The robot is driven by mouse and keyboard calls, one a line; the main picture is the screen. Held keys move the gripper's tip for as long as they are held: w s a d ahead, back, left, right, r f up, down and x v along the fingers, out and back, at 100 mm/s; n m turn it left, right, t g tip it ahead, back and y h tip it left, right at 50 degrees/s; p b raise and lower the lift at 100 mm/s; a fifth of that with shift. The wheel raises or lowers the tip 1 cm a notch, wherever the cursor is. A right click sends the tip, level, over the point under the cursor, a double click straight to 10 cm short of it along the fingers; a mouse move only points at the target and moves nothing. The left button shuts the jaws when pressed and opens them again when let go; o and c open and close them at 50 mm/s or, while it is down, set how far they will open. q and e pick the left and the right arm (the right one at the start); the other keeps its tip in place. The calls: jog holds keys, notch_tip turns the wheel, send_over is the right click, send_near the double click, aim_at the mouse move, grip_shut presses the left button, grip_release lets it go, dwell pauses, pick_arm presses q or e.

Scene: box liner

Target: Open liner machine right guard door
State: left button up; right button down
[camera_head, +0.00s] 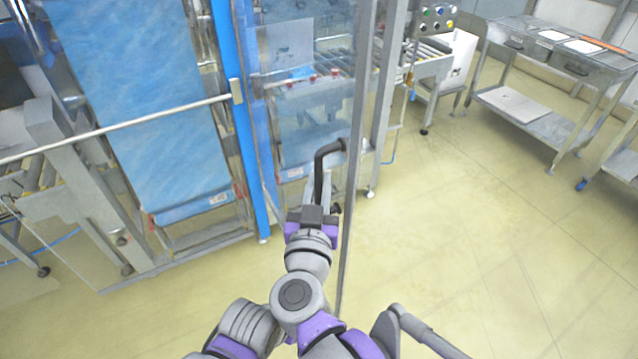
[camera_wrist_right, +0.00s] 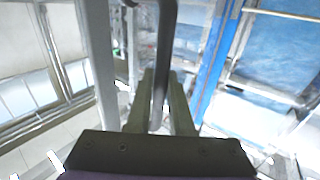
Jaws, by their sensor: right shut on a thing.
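The right guard door is a clear panel with a grey metal upright (camera_head: 357,130), to the right of the blue post (camera_head: 232,90). Its dark curved handle (camera_head: 321,165) stands out from the door frame. My right gripper (camera_head: 318,203) is at the lower part of this handle. In the right wrist view, the two fingers of the right gripper (camera_wrist_right: 163,85) are shut on either side of the handle (camera_wrist_right: 164,45). The door upright's lower end reaches nearer to me than the machine's legs, but the exact door angle is hard to tell. My left gripper is not in view.
A blue sheet (camera_head: 150,110) hangs behind a metal bar (camera_head: 130,125) at the left. A roller conveyor (camera_head: 430,65) and a button panel (camera_head: 432,17) stand behind the door. A steel table (camera_head: 545,50) stands at the back right.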

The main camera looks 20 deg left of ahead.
jog(key=c, duration=0.8)
grip_release()
jog(key=shift+s, duration=0.1)
jog(key=v, duration=1)
jog(key=shift+s+d, duration=0.15)
jog(key=shift+s, duration=0.15)
